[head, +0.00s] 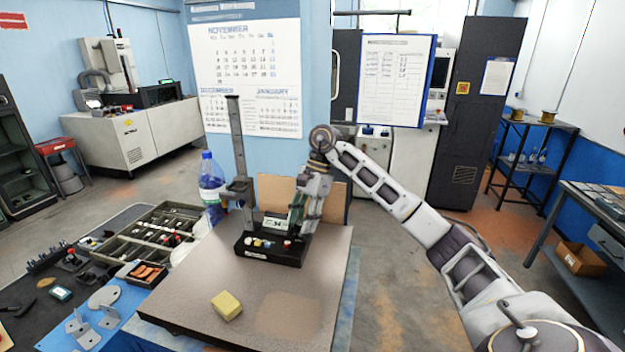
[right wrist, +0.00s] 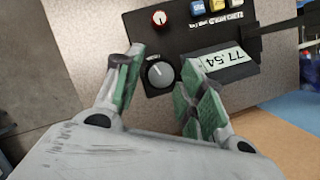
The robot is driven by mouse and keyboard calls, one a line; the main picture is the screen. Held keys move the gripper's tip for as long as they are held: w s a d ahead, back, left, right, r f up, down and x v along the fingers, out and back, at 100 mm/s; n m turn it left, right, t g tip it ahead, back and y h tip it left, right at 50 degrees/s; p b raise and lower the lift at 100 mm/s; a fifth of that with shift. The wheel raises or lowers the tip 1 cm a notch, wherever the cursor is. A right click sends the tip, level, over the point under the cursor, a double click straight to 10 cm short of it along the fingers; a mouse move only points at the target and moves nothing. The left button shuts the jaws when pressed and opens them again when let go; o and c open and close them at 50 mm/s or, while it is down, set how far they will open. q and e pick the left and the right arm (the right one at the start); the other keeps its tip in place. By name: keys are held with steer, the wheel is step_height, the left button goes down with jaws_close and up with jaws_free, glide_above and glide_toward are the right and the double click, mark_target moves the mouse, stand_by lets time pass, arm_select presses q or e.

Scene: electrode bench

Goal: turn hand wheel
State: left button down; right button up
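A small test stand with a black base (head: 272,247) and a tall dark column (head: 238,150) stands on the table. In the right wrist view, a round grey knob with a white line (right wrist: 159,74), possibly the hand wheel, sits on its front panel beside a display (right wrist: 231,60) reading 77.54. My right gripper (head: 294,222) reaches down to the right side of the base. In the right wrist view, its green-padded fingers (right wrist: 156,88) are open, one on each side of the knob, with gaps visible. Contact cannot be seen. My left gripper is not in view.
A red-topped knob (right wrist: 159,19) and several buttons lie near the grey knob. A yellow block (head: 227,305) rests at the table's front. A water bottle (head: 211,188) and a parts tray (head: 158,232) stand at left. The table's front right is clear.

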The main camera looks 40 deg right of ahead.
steer(key=shift+r+n, duration=0.1)
steer(key=shift+n, duration=0.4)
steer(key=shift+v, duration=1.45)
steer(key=p+v, duration=0.1)
steer(key=v, duration=0.6)
steer(key=shift+w+r, duration=0.15)
steer(key=shift+r, duration=0.1)
